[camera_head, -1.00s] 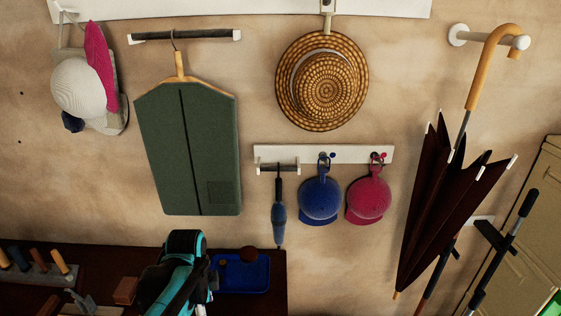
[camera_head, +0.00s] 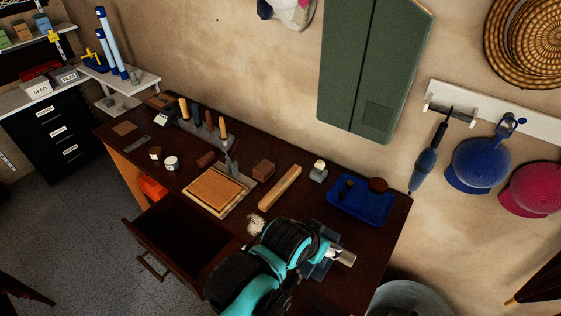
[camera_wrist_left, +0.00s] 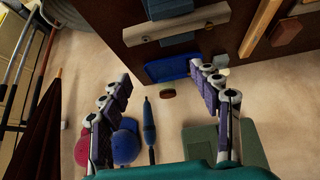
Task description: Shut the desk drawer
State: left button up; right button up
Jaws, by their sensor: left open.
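The desk drawer (camera_head: 178,238) is dark brown and stands pulled out from the front of the dark desk (camera_head: 300,215) in the head view. Its bar handle (camera_head: 152,266) is on the front panel, facing the lower left. My teal and black arm (camera_head: 262,275) covers the drawer's right part and the desk's near edge. In the left wrist view my left gripper (camera_wrist_left: 162,75) has its fingers spread wide with nothing between them. The desk (camera_wrist_left: 135,20) fills the top of that view; I cannot see the drawer there. My right gripper is not in view.
A cutting board (camera_head: 213,190), a wooden bar (camera_head: 280,187) and a blue tray (camera_head: 361,200) lie on the desktop. A pale bar (camera_head: 343,256) with a blue-grey piece shows beside my arm. Floor (camera_head: 85,225) left of the drawer is clear.

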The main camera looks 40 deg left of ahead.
aim_at(187, 243)
jog(key=k+j+u, duration=0.2)
jog(key=k, duration=0.45)
jog(key=l+u, duration=0.1)
jog(key=u, duration=0.35)
jog(key=l+u, duration=0.15)
jog(key=u, duration=0.25)
jog(key=i+l+u, duration=0.1)
jog(key=u, duration=0.35)
jog(key=l+u, duration=0.15)
jog(key=u, duration=0.3)
jog(key=l+u, duration=0.1)
jog(key=u, duration=0.35)
jog(key=k+l+u, duration=0.2)
jog(key=i+j, duration=0.15)
jog(key=i, duration=0.15)
jog(key=i+j+z, duration=0.1)
jog(key=i, duration=0.25)
jog(key=j, duration=0.1)
